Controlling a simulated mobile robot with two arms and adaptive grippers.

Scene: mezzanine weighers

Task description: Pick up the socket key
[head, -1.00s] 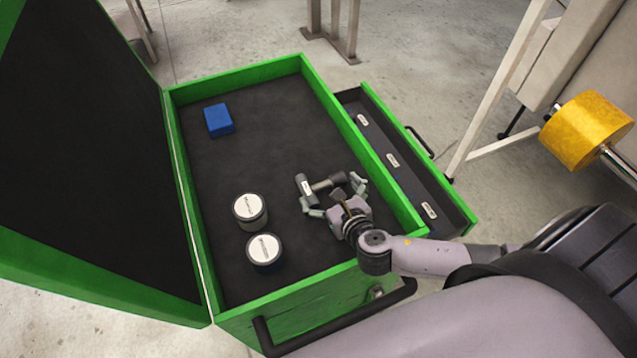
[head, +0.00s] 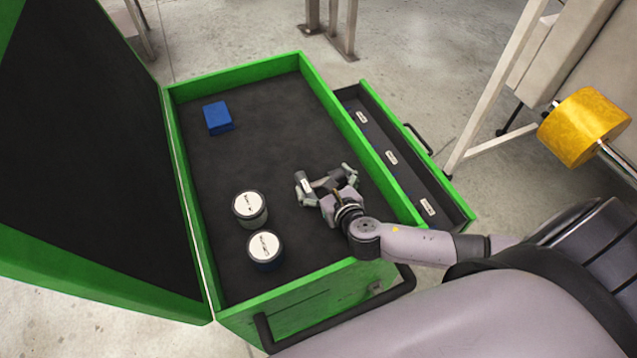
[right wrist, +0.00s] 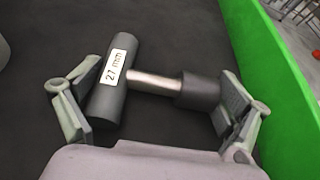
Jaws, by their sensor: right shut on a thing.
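The socket key (head: 304,182) lies in the green-rimmed, dark-lined tray (head: 250,180). In the right wrist view it is a T-shaped tool with a dark handle labelled "27 mm" (right wrist: 113,84), a bright shaft and a dark socket end. My right gripper (head: 325,182) is shut on it, one finger at the handle and the other at the socket end. In the right wrist view the gripper (right wrist: 160,90) spans the key lengthwise along its shaft. In the head view the gripper partly hides the key. My left gripper is not in view.
Two round dark weights with white tops (head: 248,206) (head: 264,248) stand left of the gripper. A blue block (head: 217,117) sits at the tray's far left. The open lid (head: 90,150) rises at left. An open side drawer (head: 400,180) adjoins the right wall. The tray's far middle is clear.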

